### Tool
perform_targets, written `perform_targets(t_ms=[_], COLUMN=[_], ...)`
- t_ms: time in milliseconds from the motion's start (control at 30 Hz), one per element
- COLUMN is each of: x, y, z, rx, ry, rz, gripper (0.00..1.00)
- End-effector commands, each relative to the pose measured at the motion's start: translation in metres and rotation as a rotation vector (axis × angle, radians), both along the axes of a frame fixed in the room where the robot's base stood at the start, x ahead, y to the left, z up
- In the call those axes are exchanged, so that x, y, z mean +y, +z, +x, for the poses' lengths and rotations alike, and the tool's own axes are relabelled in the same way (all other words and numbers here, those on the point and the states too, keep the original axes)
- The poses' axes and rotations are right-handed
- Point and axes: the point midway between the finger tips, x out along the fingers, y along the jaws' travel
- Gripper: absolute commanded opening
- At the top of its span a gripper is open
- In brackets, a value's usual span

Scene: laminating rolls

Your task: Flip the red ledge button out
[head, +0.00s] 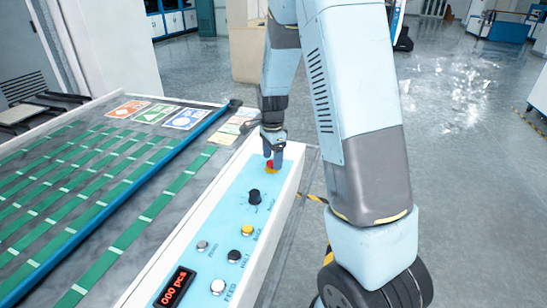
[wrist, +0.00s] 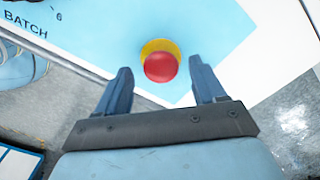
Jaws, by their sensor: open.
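The red button (wrist: 160,67) sits in a yellow collar (wrist: 160,46) on the light blue panel of the white ledge. In the head view the red button (head: 270,163) is at the far end of the panel, partly hidden by my gripper (head: 273,158). In the wrist view my gripper (wrist: 162,85) is open, with one finger on each side of the button. A gap shows between each finger and the button in that view. I cannot tell how far down the fingertips reach.
The panel (head: 224,208) also bears a black knob (head: 254,196), a yellow button (head: 247,230), several small buttons and a red digit display (head: 175,287). To the left is a belt table (head: 110,170) with green strips. Open floor lies to the right.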

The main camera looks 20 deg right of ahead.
Motion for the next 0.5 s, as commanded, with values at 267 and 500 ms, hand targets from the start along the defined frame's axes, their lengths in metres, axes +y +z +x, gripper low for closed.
perform_targets(t_ms=[267,500], x=[0.0,0.0], y=[0.01,0.052], z=[0.001,0.001], rx=[-0.002,-0.006], ry=[0.001,0.0], rz=[0.0,0.001], gripper=[0.7,0.7])
